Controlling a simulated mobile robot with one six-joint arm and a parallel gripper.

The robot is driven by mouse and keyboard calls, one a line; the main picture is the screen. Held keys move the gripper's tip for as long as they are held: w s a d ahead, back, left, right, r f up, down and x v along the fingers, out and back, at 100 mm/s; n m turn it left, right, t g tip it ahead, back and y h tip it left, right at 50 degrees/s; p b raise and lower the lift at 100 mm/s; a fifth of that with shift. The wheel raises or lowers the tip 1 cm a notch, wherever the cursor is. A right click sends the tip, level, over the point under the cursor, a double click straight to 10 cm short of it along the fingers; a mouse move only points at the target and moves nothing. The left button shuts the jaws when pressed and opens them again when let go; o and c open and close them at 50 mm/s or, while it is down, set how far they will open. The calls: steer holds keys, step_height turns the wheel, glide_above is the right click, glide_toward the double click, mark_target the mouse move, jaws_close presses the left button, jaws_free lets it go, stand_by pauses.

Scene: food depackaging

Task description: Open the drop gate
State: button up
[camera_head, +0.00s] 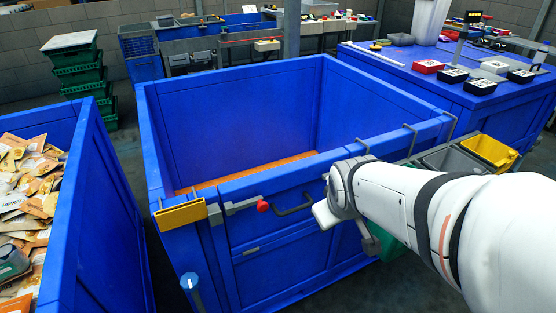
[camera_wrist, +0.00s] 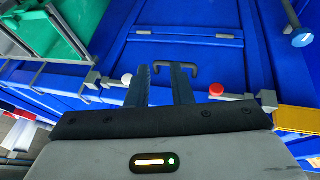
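The blue bin (camera_head: 240,120) stands in the middle of the head view. Its near side is the drop gate (camera_head: 285,240), a blue panel with a dark bar handle (camera_head: 295,206) near its top edge. Left of the handle is a grey latch with a red knob (camera_head: 262,206). In the wrist view, the handle (camera_wrist: 190,67) and red knob (camera_wrist: 216,89) lie by my gripper (camera_wrist: 160,72), and a white knob (camera_wrist: 127,79) shows left of the fingers. The fingers are apart and point toward the handle. Contact cannot be told. The head view hides the fingertips.
A blue bin of orange packets (camera_head: 28,190) stands at left. A yellow bracket (camera_head: 181,214) sits on the gate's left corner and a blue knob (camera_head: 189,281) below it. Grey and yellow trays (camera_head: 490,150) hang at right. A blue table (camera_head: 440,90) stands behind.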

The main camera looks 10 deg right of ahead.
steer(key=w+d+f+n+t+b, duration=0.3)
steer(key=w+f+n+t+b, duration=0.2)
steer(key=w+f+n+b, duration=0.35)
steer(key=n+t+y+b, duration=0.4)
steer(key=n+y+b, duration=0.25)
steer(key=n, duration=0.35)
glide_toward(300, 206)
steer(key=w+a+f, duration=0.1)
steer(key=w+f, duration=0.1)
steer(key=shift+w+a+r, duration=0.2)
steer(key=shift+w+a, duration=0.15)
steer(key=shift+w, duration=0.2)
steer(key=shift+m+h, duration=0.25)
steer(key=x, duration=0.6)
steer(key=shift+w, duration=0.3)
steer(key=shift+c, duration=0.2)
jaws_close()
